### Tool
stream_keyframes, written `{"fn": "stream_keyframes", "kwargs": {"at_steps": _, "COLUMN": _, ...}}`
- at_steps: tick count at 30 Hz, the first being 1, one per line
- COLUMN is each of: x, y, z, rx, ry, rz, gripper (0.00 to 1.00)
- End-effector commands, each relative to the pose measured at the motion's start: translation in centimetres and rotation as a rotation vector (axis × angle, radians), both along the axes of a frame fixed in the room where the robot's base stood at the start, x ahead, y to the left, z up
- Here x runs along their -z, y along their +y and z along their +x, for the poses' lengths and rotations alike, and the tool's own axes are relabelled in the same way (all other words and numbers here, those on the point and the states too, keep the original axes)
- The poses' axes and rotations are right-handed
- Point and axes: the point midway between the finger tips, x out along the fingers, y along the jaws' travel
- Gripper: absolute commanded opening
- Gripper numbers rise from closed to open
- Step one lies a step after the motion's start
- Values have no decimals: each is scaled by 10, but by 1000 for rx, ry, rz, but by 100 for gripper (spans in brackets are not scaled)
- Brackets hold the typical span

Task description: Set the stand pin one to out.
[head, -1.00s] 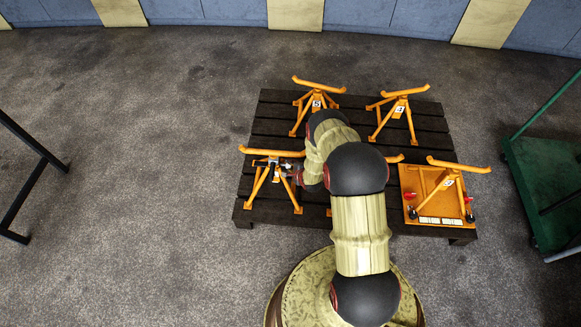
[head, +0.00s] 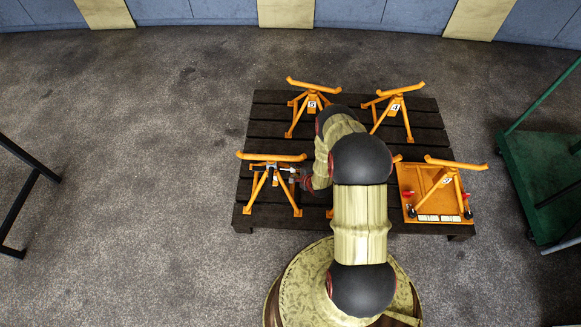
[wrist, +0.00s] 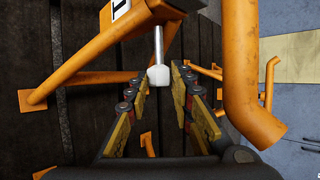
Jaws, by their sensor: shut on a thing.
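Stand one (head: 284,204) is an orange tripod stand with a long top bar, at the front left of the dark pallet. Its metal stand pin (wrist: 158,45) shows in the wrist view, with a pale end (wrist: 158,76). My gripper (wrist: 161,78) has its fingertips on either side of that pale end and is shut on it. The pin's other end runs into the orange stand. A white number label (wrist: 120,8) is partly cut off at the top. In the head view my gripper (head: 289,172) is small beside the stand's right side.
The dark pallet (head: 283,128) also carries several similar orange stands, including one marked 5 (head: 312,104) and one marked 4 (head: 395,106). An orange tray (head: 412,176) holds another stand at right. A green trolley (head: 535,180) stands farther right. A curved orange bar (wrist: 243,75) is close to my gripper's right.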

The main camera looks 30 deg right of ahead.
Motion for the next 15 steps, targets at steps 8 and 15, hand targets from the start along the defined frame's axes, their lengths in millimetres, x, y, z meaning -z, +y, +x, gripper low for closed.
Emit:
{"fn": "stream_keyframes", "kwargs": {"at_steps": 8, "x": 2, "y": -2, "z": -2, "rx": 7, "ry": 5, "rz": 2, "gripper": 27}}
{"fn": "stream_keyframes", "kwargs": {"at_steps": 15, "x": 1, "y": -1, "z": -1, "rx": 5, "ry": 2, "rz": 1, "gripper": 41}}
